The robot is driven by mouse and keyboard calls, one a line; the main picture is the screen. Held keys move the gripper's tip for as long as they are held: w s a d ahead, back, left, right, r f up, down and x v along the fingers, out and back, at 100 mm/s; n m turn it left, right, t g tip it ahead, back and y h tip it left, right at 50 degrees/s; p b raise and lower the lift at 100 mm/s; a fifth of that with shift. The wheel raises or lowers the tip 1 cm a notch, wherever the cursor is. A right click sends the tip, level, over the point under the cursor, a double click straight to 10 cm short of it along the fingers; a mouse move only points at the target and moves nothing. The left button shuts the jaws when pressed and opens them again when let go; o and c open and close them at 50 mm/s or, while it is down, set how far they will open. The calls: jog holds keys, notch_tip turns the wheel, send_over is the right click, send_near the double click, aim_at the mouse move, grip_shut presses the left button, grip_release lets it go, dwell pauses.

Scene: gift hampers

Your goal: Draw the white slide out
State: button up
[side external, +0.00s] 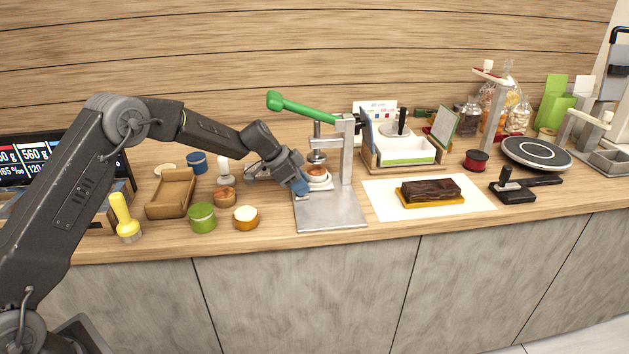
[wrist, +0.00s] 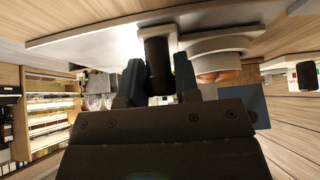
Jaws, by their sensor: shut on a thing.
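The white slide (side external: 322,186) sits low in the metal press, above its base plate (side external: 335,214), with a small brown-filled white cup (side external: 317,174) on it. My gripper (side external: 303,187) reaches in from the left and is at the slide's near left end. In the wrist view, my gripper (wrist: 158,78) has its two fingers on either side of a dark knob (wrist: 157,62), shut on it. My gripper hides part of the slide in the side view.
The press's column (side external: 347,155) and raised green lever (side external: 305,109) stand over the slide. Lidded pots, including a green one (side external: 202,218), and a brown tray (side external: 172,197) lie left. A white sheet with a dark loaf (side external: 431,189) lies right.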

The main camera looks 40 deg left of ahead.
jog(key=shift+s+d, duration=3.8)
jog(key=shift+d, duration=0.05)
jog(key=o, duration=0.8)
jog(key=shift+a, duration=0.1)
notch_tip(320, 180, up, 7)
jog(key=shift+r, duration=0.1)
